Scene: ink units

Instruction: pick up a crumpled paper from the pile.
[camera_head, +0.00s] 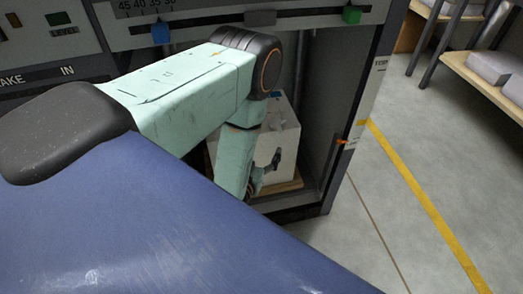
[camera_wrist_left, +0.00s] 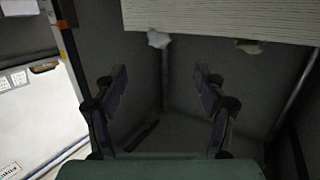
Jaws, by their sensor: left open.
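My left arm reaches down into the open bay of a grey machine. My left gripper (camera_head: 268,172) is low in the bay, partly hidden behind my arm, in front of a white paper stack (camera_head: 284,137). In the left wrist view the gripper (camera_wrist_left: 160,103) is open, its two dark fingers wide apart with nothing between them. A small white lump (camera_wrist_left: 158,39), which looks like crumpled paper, shows beyond the fingers at the edge of the paper stack (camera_wrist_left: 220,18). A second, brownish lump (camera_wrist_left: 249,46) lies farther right along that edge. My right gripper is not in view.
The bay's side wall and door edge (camera_head: 357,110) stand close to the right of my arm. A control panel with sliders (camera_head: 260,18) is above. A shelf with paper stacks (camera_head: 490,68) is at the far right. The floor between is clear, with a yellow line (camera_head: 425,205).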

